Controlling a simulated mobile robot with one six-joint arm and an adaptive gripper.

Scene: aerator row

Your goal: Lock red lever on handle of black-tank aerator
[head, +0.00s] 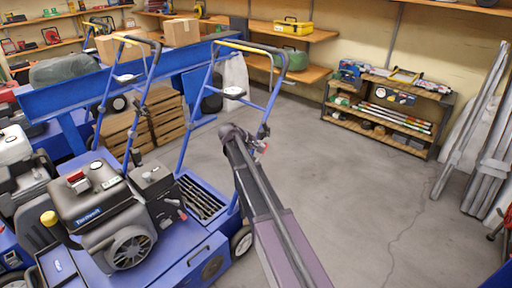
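The black-tank aerator (110,215) stands at lower left, a blue machine with a black engine. A blue tube handle (272,100) with a yellow bar and black grip on top rises behind it and appears to be its own. A small red part (264,147), possibly the red lever, shows low on this handle's right tube. My arm reaches up from the bottom centre, and my gripper (258,146) is at that tube beside the red part. The fingers are small and partly hidden, so I cannot tell whether they are open, shut or touching the lever.
A white-tank machine (15,150) stands at the far left, and a second blue handle (150,85) rises left of mine. A blue beam (95,90) and wooden crates (165,115) are behind. A low shelf (385,125) and metal posts stand right. The floor (370,210) right of my arm is clear.

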